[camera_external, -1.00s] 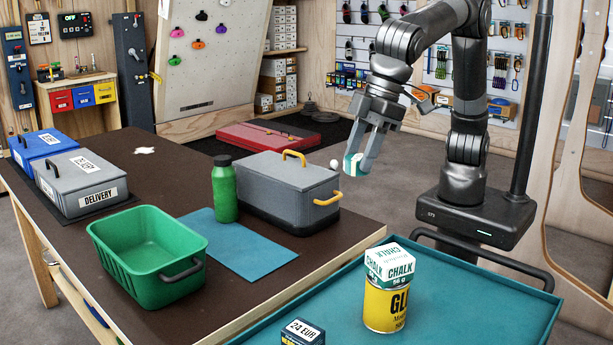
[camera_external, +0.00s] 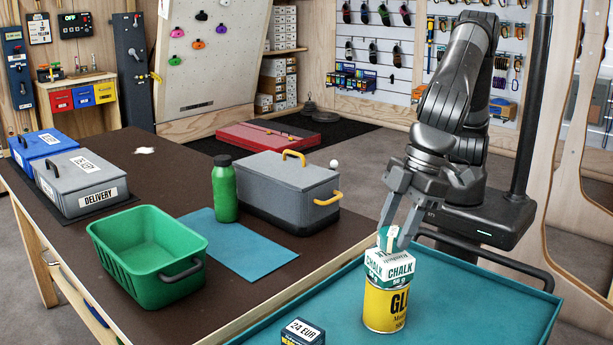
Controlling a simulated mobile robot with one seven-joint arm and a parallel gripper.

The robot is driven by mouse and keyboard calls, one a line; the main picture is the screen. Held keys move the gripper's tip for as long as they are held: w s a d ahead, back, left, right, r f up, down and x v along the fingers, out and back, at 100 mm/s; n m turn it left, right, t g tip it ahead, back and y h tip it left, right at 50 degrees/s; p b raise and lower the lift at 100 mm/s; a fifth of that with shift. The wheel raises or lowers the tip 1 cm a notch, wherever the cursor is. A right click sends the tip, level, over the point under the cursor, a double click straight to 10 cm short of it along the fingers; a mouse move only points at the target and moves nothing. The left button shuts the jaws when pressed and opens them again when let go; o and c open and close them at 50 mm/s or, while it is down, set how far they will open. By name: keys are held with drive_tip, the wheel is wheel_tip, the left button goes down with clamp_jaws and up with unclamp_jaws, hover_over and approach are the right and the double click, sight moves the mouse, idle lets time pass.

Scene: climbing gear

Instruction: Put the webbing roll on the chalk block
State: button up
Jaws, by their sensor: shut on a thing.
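My gripper (camera_external: 394,236) is shut on the webbing roll (camera_external: 387,239), a small white and green piece between the fingers. It is directly above the chalk block (camera_external: 390,268), a white and green box. The roll's lower edge appears at the block's top; I cannot tell whether it touches or hovers slightly above it. The chalk block sits upright on a yellow can (camera_external: 385,307), which stands on the teal tray table. The fingers hide part of the roll.
The teal tray (camera_external: 480,300) has a raised rim, with a dark blue price box (camera_external: 303,332) at its front left. On the brown table stand a green basket (camera_external: 140,240), a green bottle (camera_external: 224,190) and a grey cooler (camera_external: 285,190). The tray's right side is clear.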

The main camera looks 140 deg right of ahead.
drive_tip(key=shift+f, duration=0.7)
drive_tip(key=shift+f, duration=0.1)
drive_tip(key=o, duration=1.1)
drive_tip(key=shift+c, duration=0.2)
